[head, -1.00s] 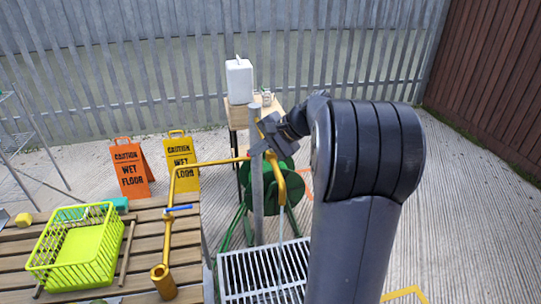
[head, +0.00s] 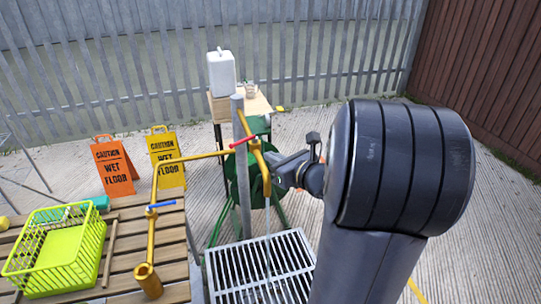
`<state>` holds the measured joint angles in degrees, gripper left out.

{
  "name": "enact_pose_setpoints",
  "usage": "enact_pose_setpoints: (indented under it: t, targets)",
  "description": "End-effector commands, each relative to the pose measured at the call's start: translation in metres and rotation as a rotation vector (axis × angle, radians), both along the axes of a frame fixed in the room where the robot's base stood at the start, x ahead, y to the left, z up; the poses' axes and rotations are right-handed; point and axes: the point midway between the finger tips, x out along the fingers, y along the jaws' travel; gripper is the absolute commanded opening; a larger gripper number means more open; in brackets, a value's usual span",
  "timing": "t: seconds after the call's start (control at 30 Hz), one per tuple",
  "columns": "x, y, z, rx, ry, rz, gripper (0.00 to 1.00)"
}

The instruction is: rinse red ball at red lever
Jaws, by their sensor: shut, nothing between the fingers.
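The red lever (head: 243,142) sits on top of a yellow tap (head: 258,160) fixed to a grey post (head: 240,160). A thin pale stream (head: 268,240) runs from the tap's spout down to the metal grate (head: 262,268). My gripper (head: 281,166) is shut and empty, just right of the tap; its fingertips are partly hard to make out, and I cannot tell whether it touches the tap. I do not see the red ball in this view.
A blue-handled yellow tap (head: 151,225) stands by the slatted bench (head: 125,262), which carries a lime basket (head: 85,262). Orange (head: 115,168) and yellow (head: 167,160) wet-floor signs stand behind. A white canister (head: 221,73) is on a small table. Concrete at right is clear.

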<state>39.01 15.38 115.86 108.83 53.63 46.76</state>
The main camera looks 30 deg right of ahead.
Motion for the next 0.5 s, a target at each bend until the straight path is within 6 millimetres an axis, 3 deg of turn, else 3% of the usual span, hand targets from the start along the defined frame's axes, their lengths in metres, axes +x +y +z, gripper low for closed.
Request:
enact_pose_setpoints:
  t: [0.3, 0.5]
  targets:
    - [0.064, 0.015, -0.012, -0.001, 0.002, 0.007, 0.0]
    - [0.094, 0.021, -0.017, -0.002, 0.001, 0.005, 0.0]
